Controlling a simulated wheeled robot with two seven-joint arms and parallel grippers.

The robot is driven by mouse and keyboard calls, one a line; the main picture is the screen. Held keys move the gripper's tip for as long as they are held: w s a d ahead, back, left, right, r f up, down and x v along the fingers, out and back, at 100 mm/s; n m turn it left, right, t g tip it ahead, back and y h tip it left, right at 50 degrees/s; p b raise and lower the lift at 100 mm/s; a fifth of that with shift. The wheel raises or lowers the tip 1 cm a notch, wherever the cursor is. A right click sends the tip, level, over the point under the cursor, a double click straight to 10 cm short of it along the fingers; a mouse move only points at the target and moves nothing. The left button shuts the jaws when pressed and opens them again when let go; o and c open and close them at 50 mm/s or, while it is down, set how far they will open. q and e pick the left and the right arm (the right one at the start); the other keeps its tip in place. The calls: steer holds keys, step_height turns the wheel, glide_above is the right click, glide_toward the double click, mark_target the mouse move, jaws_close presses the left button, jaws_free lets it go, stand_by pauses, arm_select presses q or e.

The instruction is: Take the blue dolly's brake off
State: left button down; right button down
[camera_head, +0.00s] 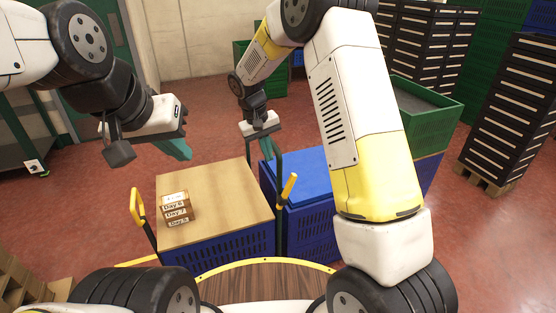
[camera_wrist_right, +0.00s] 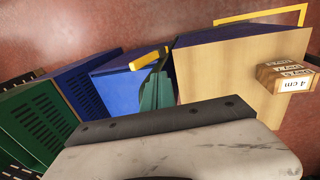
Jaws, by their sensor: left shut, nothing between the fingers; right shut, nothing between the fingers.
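A blue crate with a blue lid (camera_head: 296,172) stands in the middle of the head view; any dolly under it is hidden. A yellow-gripped lever (camera_head: 288,187) stands tilted at its near left edge. The lever also shows in the right wrist view (camera_wrist_right: 150,57). My right gripper (camera_head: 267,149) is shut and empty, above the gap between the blue lid and the wooden top. In the right wrist view its green fingertips (camera_wrist_right: 157,92) overlap the lever's lower end; contact cannot be told. My left gripper (camera_head: 180,150) is shut and empty, above the floor behind the wooden top.
A wood-topped blue crate (camera_head: 215,190) stands left of the blue lid, with labelled small boxes (camera_head: 175,208) on it and a yellow handle (camera_head: 137,205) at its left. A green crate (camera_head: 425,108) and black crate stacks (camera_head: 510,110) stand right. Red floor is open at back left.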

glide_toward(287, 185)
step_height(287, 185, down, 3)
steer(key=s+a, duration=0.1)
steer(key=a, duration=0.2)
steer(key=d, duration=0.1)
steer(key=d+f, duration=0.1)
steer(key=w+d, duration=0.1)
steer(key=shift+d+f, duration=0.1)
steer(key=shift+f, duration=0.25)
steer(key=shift+w+d+f, duration=0.1)
steer(key=shift+d+f, duration=0.05)
steer(key=shift+d, duration=0.25)
